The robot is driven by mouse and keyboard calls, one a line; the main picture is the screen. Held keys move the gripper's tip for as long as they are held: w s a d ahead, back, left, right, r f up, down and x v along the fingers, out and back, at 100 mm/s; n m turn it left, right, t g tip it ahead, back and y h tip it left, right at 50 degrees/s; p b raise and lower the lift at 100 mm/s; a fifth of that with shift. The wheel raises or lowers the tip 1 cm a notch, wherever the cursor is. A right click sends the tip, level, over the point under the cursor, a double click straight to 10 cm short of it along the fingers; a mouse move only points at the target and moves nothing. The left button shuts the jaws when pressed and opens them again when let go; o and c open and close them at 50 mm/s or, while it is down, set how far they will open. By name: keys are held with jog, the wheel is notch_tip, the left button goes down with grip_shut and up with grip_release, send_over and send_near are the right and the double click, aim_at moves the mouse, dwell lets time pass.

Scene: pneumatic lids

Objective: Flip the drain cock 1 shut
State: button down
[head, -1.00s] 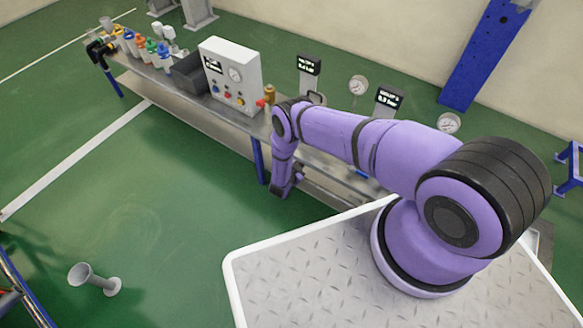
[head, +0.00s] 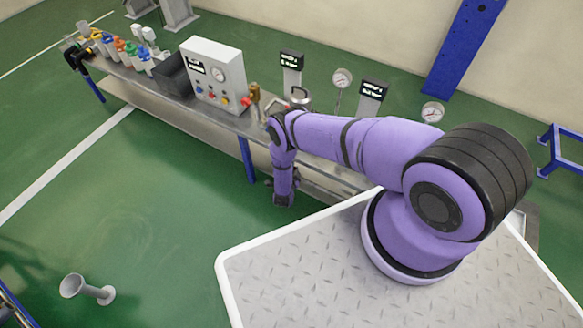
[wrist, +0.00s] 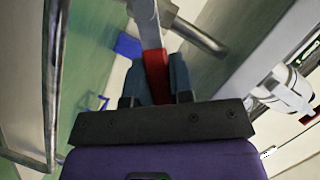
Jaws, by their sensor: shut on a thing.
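In the wrist view, a red lever handle (wrist: 155,68) stands between the two blue-grey fingers of my gripper (wrist: 160,75). The fingers are shut on it, one on each side. It joins a pale metal piece at the top of the view, next to a grey pipe stub (wrist: 203,38). It looks like the lever of drain cock 1, but no label shows. In the head view my arm's end hangs at the bench's front edge, and neither the held lever nor the fingertips can be made out.
The metal bench (head: 205,113) carries a grey control box (head: 212,75), a dark bin (head: 173,75), a brass fitting (head: 254,93) and several colored bottles. Gauges and displays (head: 372,97) stand behind my arm. A grey flanged pipe piece (head: 88,290) lies on the open green floor.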

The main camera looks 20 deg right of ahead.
dwell(0.4)
jog(key=c, duration=1)
grip_release()
jog(key=v, duration=1)
jog(key=shift+s+a, duration=0.2)
jog(key=shift+s, duration=0.15)
